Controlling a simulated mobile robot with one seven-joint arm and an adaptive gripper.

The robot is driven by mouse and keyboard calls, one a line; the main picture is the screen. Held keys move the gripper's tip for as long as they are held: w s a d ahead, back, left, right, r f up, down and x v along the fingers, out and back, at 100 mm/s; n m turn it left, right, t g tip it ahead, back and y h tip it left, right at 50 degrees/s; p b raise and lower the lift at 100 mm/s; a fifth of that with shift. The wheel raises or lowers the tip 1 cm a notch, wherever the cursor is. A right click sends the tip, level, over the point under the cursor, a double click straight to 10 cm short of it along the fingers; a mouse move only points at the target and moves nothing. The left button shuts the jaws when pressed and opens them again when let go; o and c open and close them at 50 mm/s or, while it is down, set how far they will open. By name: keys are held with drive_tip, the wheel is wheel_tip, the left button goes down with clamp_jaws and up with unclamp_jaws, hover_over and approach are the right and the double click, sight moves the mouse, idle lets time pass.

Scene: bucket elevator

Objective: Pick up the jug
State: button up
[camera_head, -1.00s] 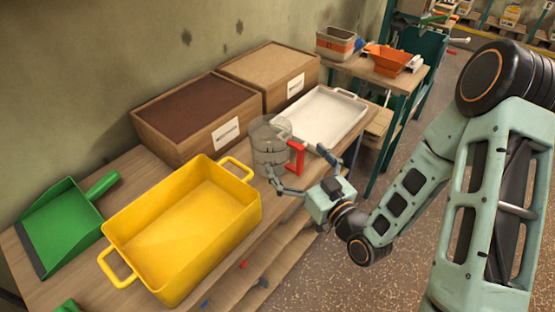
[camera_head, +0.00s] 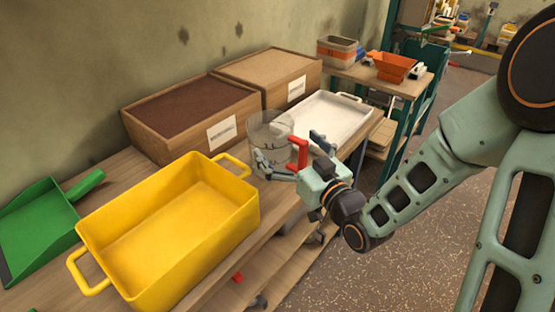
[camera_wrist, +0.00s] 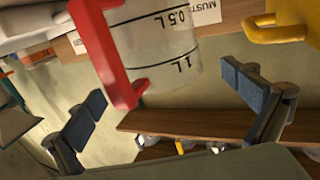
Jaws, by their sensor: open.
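The jug (camera_head: 270,140) is a clear measuring jug with a red handle (camera_head: 300,146). It stands upright on the wooden table, between the yellow tub and the white tray. In the wrist view the clear jug wall (camera_wrist: 160,50) shows black volume marks, and the red handle (camera_wrist: 112,60) is to its left. My gripper (camera_head: 290,154) is open at the front of the jug. In the wrist view the jug and handle lie beyond and between the two spread fingers (camera_wrist: 168,96). I cannot tell whether a finger touches the jug.
A yellow tub (camera_head: 165,225) stands left of the jug and a white tray (camera_head: 335,122) stands right of it. Two wooden boxes (camera_head: 225,132) stand behind. A green dustpan (camera_head: 38,225) lies at the far left. An orange container (camera_head: 392,66) stands on the farther table.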

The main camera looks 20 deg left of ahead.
drive_tip(key=shift+w+a, duration=0.25)
drive_tip(key=shift+a, duration=0.1)
drive_tip(key=x, duration=0.4)
drive_tip(key=shift+w+a, duration=0.15)
drive_tip(key=shift+a, duration=0.1)
drive_tip(key=c, duration=1.7)
